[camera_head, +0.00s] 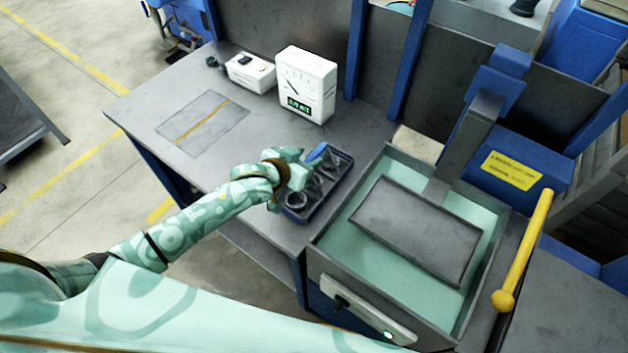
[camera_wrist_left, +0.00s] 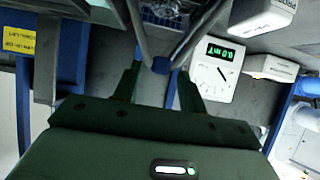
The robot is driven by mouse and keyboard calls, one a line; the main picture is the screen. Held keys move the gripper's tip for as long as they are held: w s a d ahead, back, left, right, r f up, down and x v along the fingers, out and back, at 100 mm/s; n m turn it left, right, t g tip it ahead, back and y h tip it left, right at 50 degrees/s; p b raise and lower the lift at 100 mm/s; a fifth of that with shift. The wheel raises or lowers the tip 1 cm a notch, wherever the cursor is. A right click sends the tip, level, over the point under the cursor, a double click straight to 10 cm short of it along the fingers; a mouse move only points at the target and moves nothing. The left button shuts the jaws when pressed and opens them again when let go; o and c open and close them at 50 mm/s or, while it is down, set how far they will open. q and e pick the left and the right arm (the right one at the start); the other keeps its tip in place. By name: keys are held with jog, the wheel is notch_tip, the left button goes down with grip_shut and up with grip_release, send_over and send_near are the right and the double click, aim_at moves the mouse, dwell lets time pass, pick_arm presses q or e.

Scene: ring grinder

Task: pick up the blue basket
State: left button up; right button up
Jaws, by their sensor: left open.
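The blue basket (camera_head: 325,199) sits on the grey table's right part, beside the tank, with dark ring-like parts inside. Its blue handle grip (camera_head: 317,152) stands above it. In the left wrist view, the basket (camera_wrist_left: 160,20) is at the top, and grey handle bars meet at the blue grip (camera_wrist_left: 161,65). My left gripper (camera_head: 300,170) is over the basket's left side and hides part of it. In the left wrist view, its open fingers (camera_wrist_left: 159,72) lie on either side of the grip; I cannot tell whether they touch it. My right gripper is out of view.
A white gauge box (camera_head: 306,85) and a small white switch box (camera_head: 250,73) stand at the table's back. The grinder tank (camera_head: 322,243), with a dark plate and a yellow lever (camera_head: 525,250), is right of the basket. The table's left part is mostly clear.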

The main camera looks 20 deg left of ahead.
aim_at(314, 154)
pick_arm(q)
jog(key=x, duration=0.3)
jog(key=shift+w+d+f+b, duration=0.15)
jog(key=shift+w+d+b, duration=0.1)
jog(key=shift+d+b, duration=0.1)
jog(key=shift+s, duration=0.1)
grip_shut()
jog(key=shift+r, duration=0.3)
